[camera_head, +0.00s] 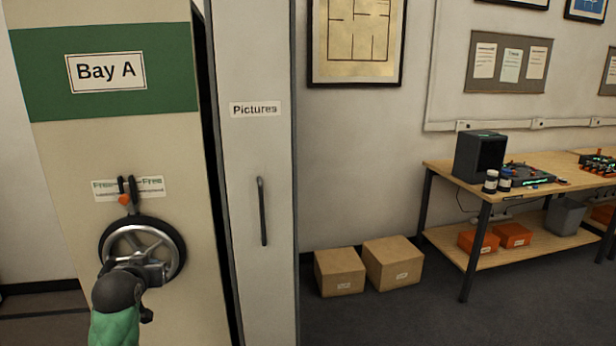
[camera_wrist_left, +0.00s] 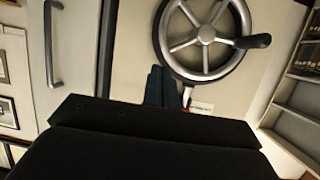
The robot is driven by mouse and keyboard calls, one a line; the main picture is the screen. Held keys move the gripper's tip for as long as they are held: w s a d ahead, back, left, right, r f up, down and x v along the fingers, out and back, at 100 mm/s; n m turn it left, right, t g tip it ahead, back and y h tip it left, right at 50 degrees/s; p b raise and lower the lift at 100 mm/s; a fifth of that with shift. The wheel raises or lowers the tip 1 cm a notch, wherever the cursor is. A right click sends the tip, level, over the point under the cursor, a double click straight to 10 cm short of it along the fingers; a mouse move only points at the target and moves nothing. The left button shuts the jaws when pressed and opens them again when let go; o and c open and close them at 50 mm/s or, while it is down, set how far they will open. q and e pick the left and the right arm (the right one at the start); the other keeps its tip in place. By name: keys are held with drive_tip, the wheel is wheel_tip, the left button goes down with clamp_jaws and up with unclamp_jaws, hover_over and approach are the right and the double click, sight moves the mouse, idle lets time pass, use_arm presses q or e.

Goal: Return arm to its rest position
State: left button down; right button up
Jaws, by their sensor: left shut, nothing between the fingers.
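My left arm, with a black wrist (camera_head: 118,290) and a green link, stands in front of the spoked handwheel (camera_head: 143,250) on the cream Bay A panel (camera_head: 85,200). In the head view the fingertips are hard to make out. In the left wrist view my left gripper (camera_wrist_left: 161,84) is shut and empty, its dark fingers just below the wheel (camera_wrist_left: 206,34) in the picture. The wheel's black knob (camera_wrist_left: 252,41) is clear of the fingers. A dark fitting with an orange part (camera_head: 124,200) sits above the wheel at a small label. My right gripper is not in view.
The Pictures panel (camera_head: 222,200) with a dark handle (camera_head: 262,212) stands right of Bay A. Two cardboard boxes (camera_head: 340,272) sit on the floor by the wall. A workbench (camera_head: 440,170) with equipment stands at right. The floor between is open.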

use_arm(q)
drive_tip(key=s+d+f+m+g+h, duration=0.3)
drive_tip(key=s+d+f+g, duration=0.4)
drive_tip(key=s+d+f, duration=1.4)
drive_tip(key=s+d+f+g, duration=0.1)
drive_tip(key=s+f+g, duration=0.1)
drive_tip(key=s+f, duration=0.4)
drive_tip(key=s+d+f+g, duration=0.2)
drive_tip(key=s+f, duration=0.5)
drive_tip(key=s, duration=0.9)
drive_tip(key=shift+s+d+m+g+h, duration=0.3)
drive_tip(key=shift+s+m+h, duration=0.05)
drive_tip(key=shift+m+h, duration=0.05)
